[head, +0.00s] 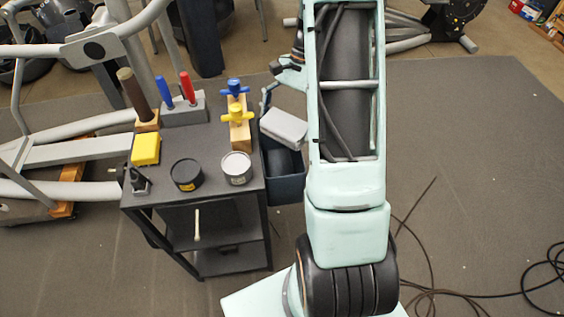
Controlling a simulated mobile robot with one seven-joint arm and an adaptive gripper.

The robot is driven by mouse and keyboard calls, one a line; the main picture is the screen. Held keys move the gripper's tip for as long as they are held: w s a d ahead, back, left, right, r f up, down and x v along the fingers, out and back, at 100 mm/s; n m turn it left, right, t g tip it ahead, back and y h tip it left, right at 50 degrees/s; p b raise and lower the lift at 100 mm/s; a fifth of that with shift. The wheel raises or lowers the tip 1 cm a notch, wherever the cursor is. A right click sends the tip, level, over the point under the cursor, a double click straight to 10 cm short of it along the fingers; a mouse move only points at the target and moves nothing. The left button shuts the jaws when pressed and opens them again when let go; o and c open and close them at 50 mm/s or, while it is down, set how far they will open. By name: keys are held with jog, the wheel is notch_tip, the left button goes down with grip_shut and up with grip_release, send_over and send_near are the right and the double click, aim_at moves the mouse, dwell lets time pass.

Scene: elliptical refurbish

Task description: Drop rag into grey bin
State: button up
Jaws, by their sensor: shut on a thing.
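A light grey folded piece, which looks like the rag (284,127), shows just left of my arm. It is over the opening of a dark blue-grey bin (287,188) hanging at the right side of the black cart. My gripper (269,98) is mostly hidden behind my arm; only small dark and grey parts show above the rag. It is shut on the rag. I cannot tell exactly how high the rag is above the bin's rim. The right part of the bin is hidden by my arm.
The black cart (215,190) carries a yellow block (145,149), two round tins (187,174), a blue and a red handled tool, and clamps (239,115). Exercise equipment stands at the left. Black cables (440,292) lie on the floor at right, which is otherwise clear.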

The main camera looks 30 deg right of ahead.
jog(key=o, duration=0.8)
jog(key=shift+r, duration=0.15)
jog(key=v, duration=1.2)
jog(key=shift+d, duration=0.1)
